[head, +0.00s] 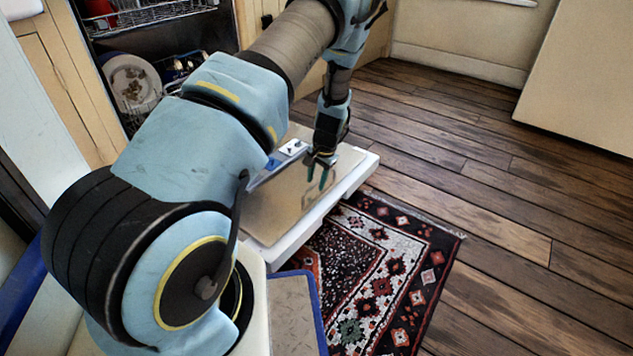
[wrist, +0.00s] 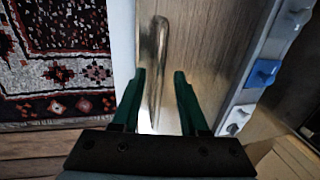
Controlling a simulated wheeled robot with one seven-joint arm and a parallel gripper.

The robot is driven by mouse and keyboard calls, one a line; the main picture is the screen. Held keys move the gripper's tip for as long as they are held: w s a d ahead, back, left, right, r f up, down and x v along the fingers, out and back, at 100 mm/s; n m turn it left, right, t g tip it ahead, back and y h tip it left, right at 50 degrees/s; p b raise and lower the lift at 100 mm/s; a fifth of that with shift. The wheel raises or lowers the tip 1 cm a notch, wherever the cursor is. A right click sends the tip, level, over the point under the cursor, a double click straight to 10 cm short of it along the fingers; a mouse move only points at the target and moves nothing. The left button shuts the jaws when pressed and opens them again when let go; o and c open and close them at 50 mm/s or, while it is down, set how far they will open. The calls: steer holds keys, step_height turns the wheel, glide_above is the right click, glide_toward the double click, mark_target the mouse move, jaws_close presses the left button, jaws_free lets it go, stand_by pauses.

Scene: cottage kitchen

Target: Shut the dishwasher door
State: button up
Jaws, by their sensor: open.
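The dishwasher (head: 150,40) is open at the upper left in the head view. Its door (head: 265,215) hangs folded down and out over the floor, a brownish, shiny panel with a white rim. The door (wrist: 205,50) also fills the middle of the wrist view, with a slim metal bar (wrist: 158,60) on it and blue and white fittings along its right side. My gripper (head: 318,180) is above the door, fingers pointing down, open and empty. In the wrist view the bar lies between the green fingers; I cannot tell if they touch it. My arm hides part of the door.
Racks (head: 150,14) and a plate (head: 132,83) are inside the dishwasher. A patterned rug (head: 375,270) lies on the wood floor beside the door. The floor (head: 480,150) to the right is clear up to a pale cabinet (head: 585,80).

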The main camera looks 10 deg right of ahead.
jaws_close()
stand_by(0.3)
stand_by(1.1)
